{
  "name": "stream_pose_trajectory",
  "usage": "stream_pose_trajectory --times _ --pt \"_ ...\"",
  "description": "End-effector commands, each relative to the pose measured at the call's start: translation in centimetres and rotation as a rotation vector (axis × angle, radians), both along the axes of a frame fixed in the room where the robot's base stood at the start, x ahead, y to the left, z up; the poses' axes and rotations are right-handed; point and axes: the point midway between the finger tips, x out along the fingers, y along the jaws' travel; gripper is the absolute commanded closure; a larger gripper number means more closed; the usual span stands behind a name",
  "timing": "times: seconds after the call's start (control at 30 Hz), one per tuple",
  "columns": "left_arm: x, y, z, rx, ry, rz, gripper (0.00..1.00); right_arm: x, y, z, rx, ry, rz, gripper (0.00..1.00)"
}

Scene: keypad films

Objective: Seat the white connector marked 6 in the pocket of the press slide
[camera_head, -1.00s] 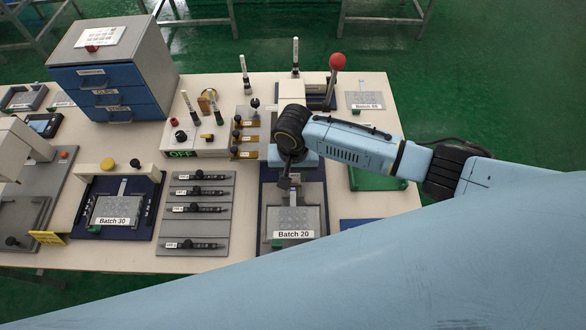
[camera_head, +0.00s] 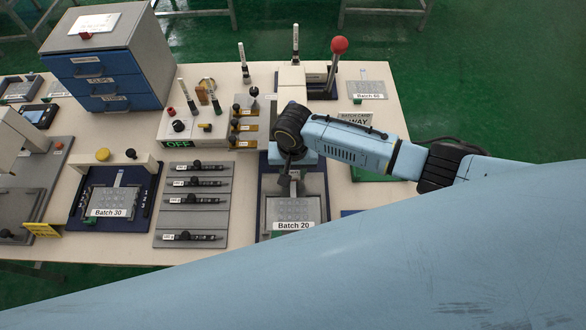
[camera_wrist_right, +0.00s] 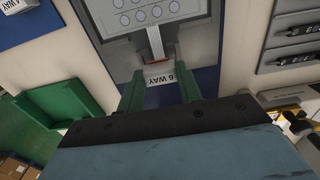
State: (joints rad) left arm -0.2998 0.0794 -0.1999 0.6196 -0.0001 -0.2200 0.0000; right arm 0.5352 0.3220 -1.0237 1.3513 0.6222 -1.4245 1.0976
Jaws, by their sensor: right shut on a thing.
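My right gripper (camera_head: 290,182) is over the dark blue board that carries the Batch 20 keypad film (camera_head: 292,210). In the right wrist view its green fingers (camera_wrist_right: 161,88) are shut on a white connector (camera_wrist_right: 163,78) marked 6 WAY. The film's pale tail (camera_wrist_right: 155,43) runs from the grey panel down to the connector; I cannot tell whether it is inside it. In the head view the gripper covers the connector. A press with a red-knobbed lever (camera_head: 338,46) stands at the back; its slide pocket cannot be made out. My left gripper is not in view.
A green tray (camera_wrist_right: 68,97) lies beside the board. A grey rack (camera_head: 192,222) of several dark tools stands left of it, then the Batch 30 fixture (camera_head: 110,200). Behind are a control box (camera_head: 190,128) and blue drawers (camera_head: 103,85).

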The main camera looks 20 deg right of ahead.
Motion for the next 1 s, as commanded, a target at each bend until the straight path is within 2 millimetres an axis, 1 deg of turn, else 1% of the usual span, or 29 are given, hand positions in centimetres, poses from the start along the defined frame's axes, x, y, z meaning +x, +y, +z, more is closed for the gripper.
stream_pose_trajectory --times 0.17,0.5,1.0 --pt "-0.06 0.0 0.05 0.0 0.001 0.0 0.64 -0.01 0.01 0.02 0.0 0.0 0.0 0.86" --pt "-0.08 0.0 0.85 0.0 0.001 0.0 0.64 -0.03 0.02 0.08 0.0 0.001 -0.001 0.86" --pt "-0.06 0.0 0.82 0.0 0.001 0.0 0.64 -0.01 0.0 0.0 0.0 0.0 0.0 0.86"
